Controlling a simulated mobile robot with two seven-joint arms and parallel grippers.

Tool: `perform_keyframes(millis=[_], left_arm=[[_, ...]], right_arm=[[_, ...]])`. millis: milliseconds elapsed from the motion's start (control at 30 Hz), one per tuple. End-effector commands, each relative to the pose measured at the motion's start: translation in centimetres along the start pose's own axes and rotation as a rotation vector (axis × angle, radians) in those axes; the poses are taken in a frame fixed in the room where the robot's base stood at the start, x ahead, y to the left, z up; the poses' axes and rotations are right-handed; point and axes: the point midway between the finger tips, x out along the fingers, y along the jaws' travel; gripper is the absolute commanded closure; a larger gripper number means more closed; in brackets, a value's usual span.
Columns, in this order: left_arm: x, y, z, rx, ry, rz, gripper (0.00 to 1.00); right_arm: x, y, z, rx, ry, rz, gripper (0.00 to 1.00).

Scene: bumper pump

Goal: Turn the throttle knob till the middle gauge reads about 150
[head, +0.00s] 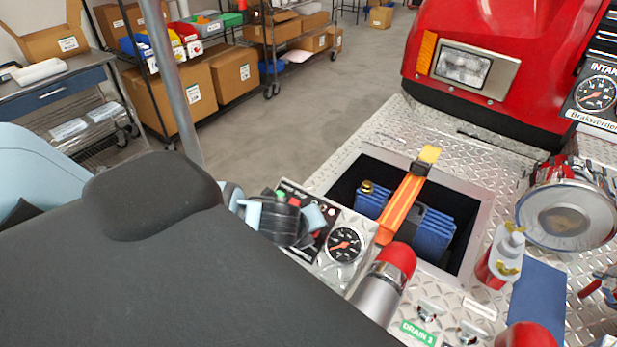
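A small panel beside the hose well carries a round black gauge (345,243) with a white rim and orange needle; its numbers are too small to read. I cannot tell whether this is the middle gauge. My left gripper (284,217) is over the panel just left of this gauge, its light-blue fingertips on either side of a dark round part. That part may be the throttle knob; the gripper and my dark arm hide much of it, and contact is unclear. My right gripper is not in view.
An open well (468,230) holds blue folded hose under an orange strap (405,200). A red-tipped nozzle (385,280) stands close right of the gauge. An intake gauge (595,93) is at the far right. A red vehicle body (505,35) rises behind; open floor lies beyond.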

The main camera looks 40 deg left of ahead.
Motion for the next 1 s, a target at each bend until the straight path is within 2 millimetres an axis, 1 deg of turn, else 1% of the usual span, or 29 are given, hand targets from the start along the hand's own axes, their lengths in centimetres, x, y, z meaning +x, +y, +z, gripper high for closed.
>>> perform_keyframes(millis=[200, 600, 633, 767, 800, 1000], left_arm=[[0.03, 0.11, -0.07, 0.037, 0.004, -0.003, 0.84], [0.03, 0.11, -0.07, 0.042, 0.004, -0.003, 0.84], [0.03, 0.11, -0.07, 0.041, 0.004, -0.003, 0.58], [0.03, 0.09, -0.05, 0.041, 0.003, -0.004, 0.41], [0.02, 0.08, -0.04, 0.041, 0.003, -0.004, 0.40], [0.01, 0.05, -0.01, 0.040, 0.002, -0.005, 0.40]], right_arm=[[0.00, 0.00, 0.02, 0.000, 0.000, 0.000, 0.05], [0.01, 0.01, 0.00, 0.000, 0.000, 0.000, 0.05], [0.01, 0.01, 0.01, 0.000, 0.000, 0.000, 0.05], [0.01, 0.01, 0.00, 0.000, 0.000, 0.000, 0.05], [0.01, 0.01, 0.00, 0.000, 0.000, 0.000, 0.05], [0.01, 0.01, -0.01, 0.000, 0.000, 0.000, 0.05]])
